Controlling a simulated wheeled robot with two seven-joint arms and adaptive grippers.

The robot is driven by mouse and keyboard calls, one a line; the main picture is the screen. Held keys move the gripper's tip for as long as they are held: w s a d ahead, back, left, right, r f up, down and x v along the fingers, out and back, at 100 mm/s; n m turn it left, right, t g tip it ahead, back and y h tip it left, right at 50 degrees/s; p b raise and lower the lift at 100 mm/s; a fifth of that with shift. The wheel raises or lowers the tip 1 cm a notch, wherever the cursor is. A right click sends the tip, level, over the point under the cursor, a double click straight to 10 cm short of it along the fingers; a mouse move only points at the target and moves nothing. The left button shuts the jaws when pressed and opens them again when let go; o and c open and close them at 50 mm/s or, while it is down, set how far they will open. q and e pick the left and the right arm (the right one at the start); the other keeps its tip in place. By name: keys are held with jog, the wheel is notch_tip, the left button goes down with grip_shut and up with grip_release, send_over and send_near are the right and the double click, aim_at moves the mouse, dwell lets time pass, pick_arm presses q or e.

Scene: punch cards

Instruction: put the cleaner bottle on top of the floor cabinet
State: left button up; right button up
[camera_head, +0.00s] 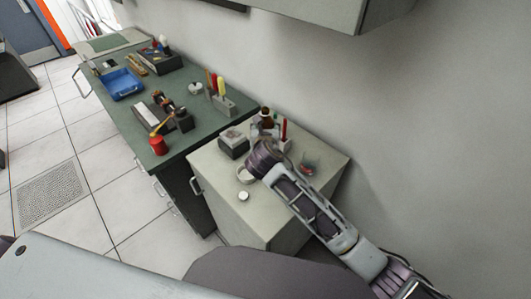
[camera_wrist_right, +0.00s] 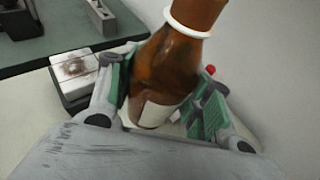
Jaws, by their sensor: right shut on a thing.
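The cleaner bottle is brown with a white collar and a pale label; it fills the middle of the right wrist view (camera_wrist_right: 170,62) and its top shows in the head view (camera_head: 266,112). My right gripper (camera_wrist_right: 165,100) is shut around its lower body, one finger on each side. In the head view the right gripper (camera_head: 268,140) is above the back part of the pale floor cabinet (camera_head: 222,190), mostly hidden by its own wrist. The bottle looks tilted in the wrist view. I cannot tell whether its base touches the cabinet top. My left gripper is not in view.
On the cabinet top are a dark box with a pale top (camera_head: 233,143), a red stick-like item (camera_head: 284,130), a small glass dish (camera_head: 308,167) and a round white piece (camera_head: 243,196). A green workbench (camera_head: 125,105) with tools adjoins on the left. The wall rises behind.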

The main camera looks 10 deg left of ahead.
jog(key=shift+f, duration=2.7)
jog(key=shift+f, duration=1.9)
jog(key=shift+f, duration=0.1)
jog(key=o, duration=1.2)
jog(key=shift+v, duration=6.1)
jog(key=shift+w, duration=0.1)
